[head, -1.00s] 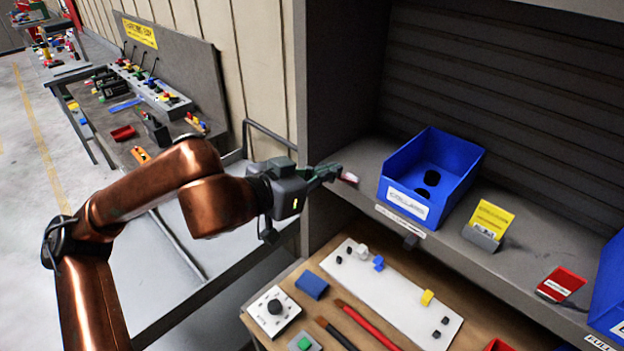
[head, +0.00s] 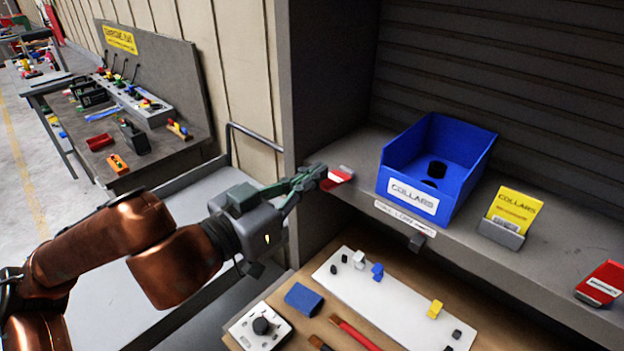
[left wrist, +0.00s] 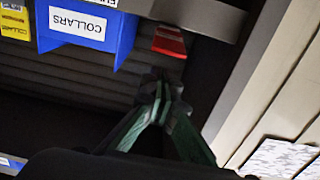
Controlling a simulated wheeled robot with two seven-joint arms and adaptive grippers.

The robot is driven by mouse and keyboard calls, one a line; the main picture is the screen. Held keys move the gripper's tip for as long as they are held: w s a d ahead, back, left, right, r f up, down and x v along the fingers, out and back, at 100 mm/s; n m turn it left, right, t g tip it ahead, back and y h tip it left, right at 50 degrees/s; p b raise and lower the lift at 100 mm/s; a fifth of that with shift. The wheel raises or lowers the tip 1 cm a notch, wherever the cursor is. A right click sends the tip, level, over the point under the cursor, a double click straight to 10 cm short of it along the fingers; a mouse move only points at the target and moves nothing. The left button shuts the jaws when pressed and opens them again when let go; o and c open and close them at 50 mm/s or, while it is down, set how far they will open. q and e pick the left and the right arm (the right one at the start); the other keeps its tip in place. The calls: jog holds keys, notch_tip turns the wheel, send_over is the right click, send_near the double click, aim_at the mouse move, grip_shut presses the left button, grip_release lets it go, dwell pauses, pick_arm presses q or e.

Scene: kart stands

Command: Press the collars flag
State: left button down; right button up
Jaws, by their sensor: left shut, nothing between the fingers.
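A red flag (head: 338,179) with a pale top edge sits on the shelf just left of the blue bin labelled COLLARS (head: 412,198). The flag also shows in the left wrist view (left wrist: 169,43), straight beyond my fingertips. My left gripper (head: 314,177) is shut and empty, its tips at the left side of the red flag. I cannot tell whether they touch it. A yellow card reading COLLARS (head: 517,206) stands in a grey holder right of the bin. My right gripper is out of view.
Another red flag (head: 602,282) stands farther right on the shelf (head: 460,238). Below is a wooden bench with a white strip (head: 400,312), a blue block (head: 303,299) and a knob box (head: 262,328). A dark upright panel (head: 325,80) bounds the shelf on the left.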

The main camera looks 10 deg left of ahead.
pick_arm(q)
jog(key=r+v, duration=0.1)
jog(key=v, duration=0.8)
jog(key=shift+s+a+p, duration=0.15)
jog(key=shift+s+p, duration=0.05)
jog(key=shift+p, duration=0.1)
jog(key=shift+r, duration=0.1)
